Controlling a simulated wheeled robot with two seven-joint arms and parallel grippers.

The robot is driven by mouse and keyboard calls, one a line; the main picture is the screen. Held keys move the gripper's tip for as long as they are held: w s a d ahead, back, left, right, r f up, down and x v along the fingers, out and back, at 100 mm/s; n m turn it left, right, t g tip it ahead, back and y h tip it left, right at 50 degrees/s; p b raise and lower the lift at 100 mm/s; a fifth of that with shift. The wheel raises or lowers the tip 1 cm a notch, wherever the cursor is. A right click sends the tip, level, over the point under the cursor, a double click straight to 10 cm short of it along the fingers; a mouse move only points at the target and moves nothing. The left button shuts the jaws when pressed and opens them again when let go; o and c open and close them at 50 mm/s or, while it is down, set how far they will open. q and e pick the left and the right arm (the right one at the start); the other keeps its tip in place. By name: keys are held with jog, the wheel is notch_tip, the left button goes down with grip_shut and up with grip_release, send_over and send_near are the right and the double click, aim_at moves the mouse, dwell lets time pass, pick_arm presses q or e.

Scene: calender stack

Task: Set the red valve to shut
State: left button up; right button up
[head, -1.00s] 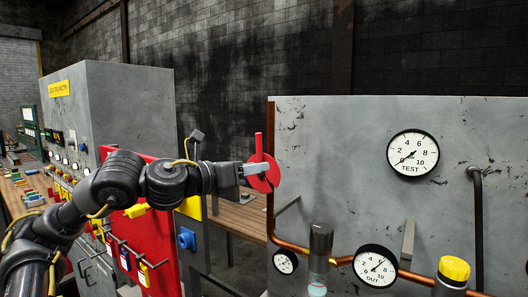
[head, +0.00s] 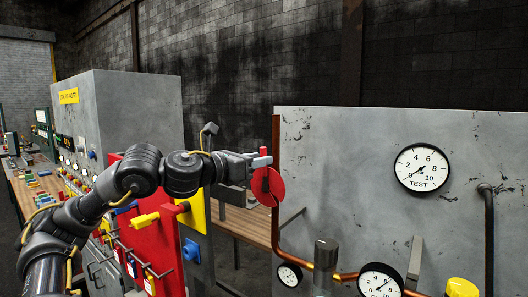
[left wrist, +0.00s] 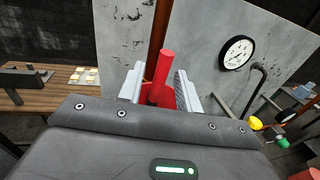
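The red valve (head: 268,187) has a round red disc and a lever, and sits at the left edge of the grey panel by the copper pipe. My left gripper (head: 262,161) is at the lever, its fingers level and pointing right. In the left wrist view the red lever (left wrist: 163,72) stands between the two fingers of the left gripper (left wrist: 161,88), its tip poking past them. The fingers are apart, with narrow gaps beside the lever; contact is not clear. The fingers partly cover the lever in the head view. My right gripper is in neither view.
The grey panel (head: 345,160) carries a TEST gauge (head: 422,168), an OUT gauge (head: 380,284) and a yellow knob (head: 462,288). A red board (head: 160,245) with a yellow handle (head: 145,220) stands below my left arm. A wooden table (head: 250,226) lies behind the valve.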

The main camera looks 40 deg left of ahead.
pick_arm(q)
jog(key=shift+w+d, duration=0.1)
jog(key=shift+w, duration=1.05)
grip_shut()
